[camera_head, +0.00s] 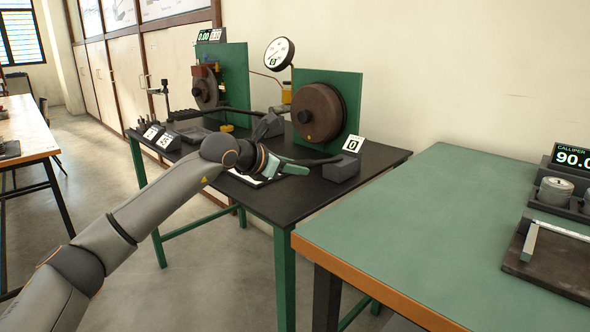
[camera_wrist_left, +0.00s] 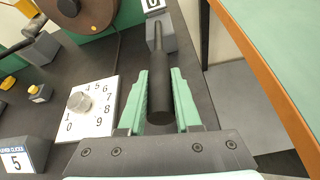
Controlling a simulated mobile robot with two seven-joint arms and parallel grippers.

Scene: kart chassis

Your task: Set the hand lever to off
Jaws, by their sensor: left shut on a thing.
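The hand lever (camera_wrist_left: 159,85) is a black round bar rising from a dark grey block (camera_head: 341,168). A white card (camera_head: 352,144) marked 0 stands on this block. My left gripper (camera_head: 297,169) has green fingers and is at the lever's free end, over the black table. In the left wrist view the lever's thick end lies between the two fingers (camera_wrist_left: 160,92), and the gripper is shut on it. The lever also shows in the head view (camera_head: 317,161), pointing left from the block. My right gripper is not in view.
A white dial plate (camera_wrist_left: 90,108) with a knob lies left of the lever. A brown disc (camera_head: 318,112) on a green panel stands behind, with a gauge (camera_head: 279,54). A display block (camera_wrist_left: 18,160) reads 5. A green-topped bench (camera_head: 420,215) is close at the right.

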